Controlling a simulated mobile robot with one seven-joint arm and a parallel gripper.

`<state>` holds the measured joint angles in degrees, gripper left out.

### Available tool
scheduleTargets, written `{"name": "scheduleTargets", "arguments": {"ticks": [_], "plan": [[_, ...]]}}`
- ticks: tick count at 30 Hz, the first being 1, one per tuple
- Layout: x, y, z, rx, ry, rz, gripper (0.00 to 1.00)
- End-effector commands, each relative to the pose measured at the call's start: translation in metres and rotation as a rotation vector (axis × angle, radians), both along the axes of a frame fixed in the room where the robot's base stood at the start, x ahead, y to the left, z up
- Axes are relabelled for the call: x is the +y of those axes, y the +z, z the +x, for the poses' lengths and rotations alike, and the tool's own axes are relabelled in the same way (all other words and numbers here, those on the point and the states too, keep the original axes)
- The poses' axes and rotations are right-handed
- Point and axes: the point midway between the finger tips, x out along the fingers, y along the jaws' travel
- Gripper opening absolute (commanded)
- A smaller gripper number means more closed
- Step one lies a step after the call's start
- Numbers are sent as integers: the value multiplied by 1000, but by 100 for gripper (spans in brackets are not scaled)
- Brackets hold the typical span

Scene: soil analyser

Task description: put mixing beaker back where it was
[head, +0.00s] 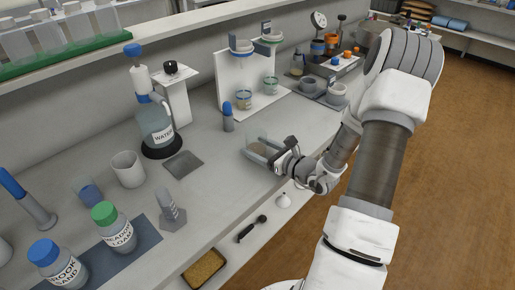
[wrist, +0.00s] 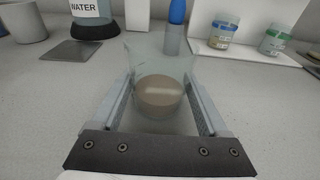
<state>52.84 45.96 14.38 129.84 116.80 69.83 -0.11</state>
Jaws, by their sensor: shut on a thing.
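The mixing beaker is a clear glass (wrist: 160,75) with a layer of brownish liquid or soil at its bottom. My gripper (wrist: 160,110) is shut on it, one finger along each side, in the wrist view. In the head view my gripper (head: 272,157) holds the beaker (head: 257,147) over or on the bench near its front edge. The beaker looks tilted in the head view, and I cannot tell whether its base touches the bench.
A grey square plate (head: 183,164) lies bare left of the beaker. A water bottle (head: 156,125), a white cup (head: 128,168) and a blue-topped tool (head: 227,116) stand behind and left. A white stand (head: 238,75) with small jars is behind. Bench around the beaker is clear.

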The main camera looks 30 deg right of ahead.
Motion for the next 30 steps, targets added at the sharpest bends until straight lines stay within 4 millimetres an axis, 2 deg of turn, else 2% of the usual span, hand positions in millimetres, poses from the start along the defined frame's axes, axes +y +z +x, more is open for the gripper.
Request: {"name": "scheduleTargets", "arguments": {"ticks": [9,10,13,23,26,30], "plan": [[0,-3,0,-1,0,-1,2],[0,-3,0,-1,0,0,81],[0,-2,0,-1,0,0,99],[0,3,0,-1,0,0,100],[-5,3,-11,1,-3,0,100],[-16,8,-38,1,-6,0,100]]}}
